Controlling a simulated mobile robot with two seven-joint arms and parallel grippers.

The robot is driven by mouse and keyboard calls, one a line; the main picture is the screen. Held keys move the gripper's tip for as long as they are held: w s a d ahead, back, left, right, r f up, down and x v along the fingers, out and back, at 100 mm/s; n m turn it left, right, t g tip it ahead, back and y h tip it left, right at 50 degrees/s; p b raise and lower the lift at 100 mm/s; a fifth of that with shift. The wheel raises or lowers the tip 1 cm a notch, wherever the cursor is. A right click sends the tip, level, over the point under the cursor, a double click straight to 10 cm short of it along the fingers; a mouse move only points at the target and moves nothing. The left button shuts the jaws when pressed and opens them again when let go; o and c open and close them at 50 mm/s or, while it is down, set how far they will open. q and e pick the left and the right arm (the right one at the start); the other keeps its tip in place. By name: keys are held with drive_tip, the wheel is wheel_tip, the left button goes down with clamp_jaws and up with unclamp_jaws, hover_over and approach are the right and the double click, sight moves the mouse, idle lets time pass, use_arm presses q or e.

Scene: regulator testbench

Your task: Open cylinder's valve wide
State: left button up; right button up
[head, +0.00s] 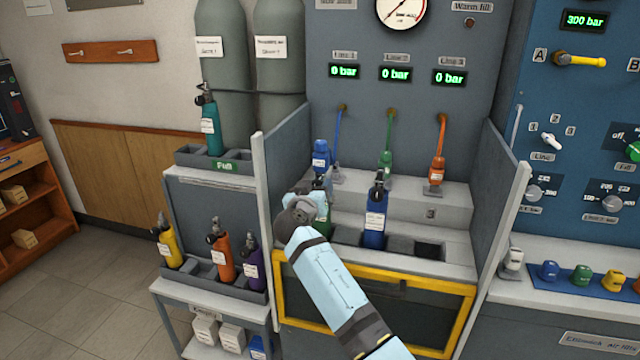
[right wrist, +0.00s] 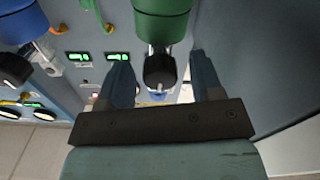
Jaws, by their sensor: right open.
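A green cylinder (head: 322,222) stands in the left slot of the bench, mostly hidden behind my right arm in the head view. In the right wrist view the green cylinder (right wrist: 162,18) is at the top, with its black valve knob (right wrist: 160,73) below it. My right gripper (right wrist: 158,64) is open, with one finger on each side of the knob and visible gaps between. In the head view my right gripper (head: 312,190) is at the top of the green cylinder. A blue cylinder (head: 375,225) stands upright in the middle slot. My left gripper is not in view.
The right slot (head: 430,250) is empty. Side panels (head: 264,195) flank the bench, and a yellow-framed door (head: 385,300) is below the slots. Hoses with blue, green and orange connectors (head: 437,170) hang behind. Three displays (head: 395,74) read 0 bar. A rack (head: 200,282) holds other cylinders left.

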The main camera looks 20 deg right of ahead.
drive_tip(key=shift+w, duration=0.15)
drive_tip(key=c, duration=0.9)
drive_tip(key=shift+c, duration=0.2)
